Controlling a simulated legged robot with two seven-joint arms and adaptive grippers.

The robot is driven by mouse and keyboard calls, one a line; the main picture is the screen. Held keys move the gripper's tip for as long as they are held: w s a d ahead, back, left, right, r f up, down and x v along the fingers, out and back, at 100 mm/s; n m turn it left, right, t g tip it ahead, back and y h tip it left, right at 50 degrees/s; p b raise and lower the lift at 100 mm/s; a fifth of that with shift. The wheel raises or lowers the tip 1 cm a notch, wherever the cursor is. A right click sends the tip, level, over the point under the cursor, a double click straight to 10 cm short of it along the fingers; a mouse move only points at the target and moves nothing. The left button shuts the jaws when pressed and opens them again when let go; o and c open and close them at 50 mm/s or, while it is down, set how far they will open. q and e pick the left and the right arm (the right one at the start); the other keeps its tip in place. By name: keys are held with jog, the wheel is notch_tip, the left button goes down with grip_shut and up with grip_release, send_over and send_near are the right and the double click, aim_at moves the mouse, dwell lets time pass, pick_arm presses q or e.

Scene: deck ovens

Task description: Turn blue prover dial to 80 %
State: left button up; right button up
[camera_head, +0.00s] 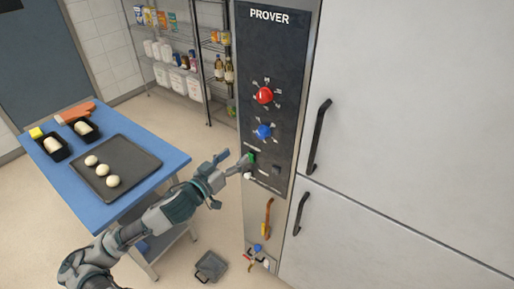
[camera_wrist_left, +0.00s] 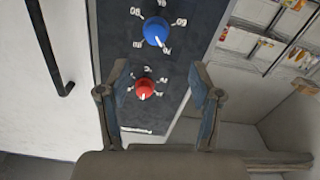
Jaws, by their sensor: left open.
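The blue prover dial (camera_head: 263,131) sits on the dark PROVER panel (camera_head: 277,45), below the red dial (camera_head: 264,95). White labels ring both dials. In the left wrist view the blue dial (camera_wrist_left: 155,29) is above the fingertips, with a white pointer toward the picture's lower right; its exact setting is unreadable. The red dial (camera_wrist_left: 144,87) shows between the fingers there. My left gripper (camera_head: 236,160) is open and empty, left of and below the blue dial in the head view. It looks apart from both dials. My right gripper is not in view.
Large door handles (camera_head: 318,137) stick out right of the panel. A blue table (camera_head: 75,185) with a dough tray (camera_head: 140,147) stands left; shelves (camera_head: 165,50) stand behind. A dark pan (camera_head: 211,267) lies on the floor.

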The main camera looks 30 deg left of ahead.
aim_at(260, 136)
pick_arm(q)
jog(key=w+p, duration=0.1)
jog(key=w, duration=0.2)
jog(key=w+p, duration=0.1)
jog(key=w, duration=0.3)
jog(key=w+d+p, duration=0.1)
jog(key=w, duration=0.3)
jog(key=shift+r+p, duration=0.1)
jog(key=shift+p, duration=0.25)
jog(key=shift+w, duration=0.35)
jog(key=shift+d, duration=0.25)
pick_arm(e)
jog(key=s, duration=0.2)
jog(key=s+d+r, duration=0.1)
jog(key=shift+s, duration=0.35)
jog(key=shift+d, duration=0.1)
pick_arm(q)
jog(key=c, duration=1.1)
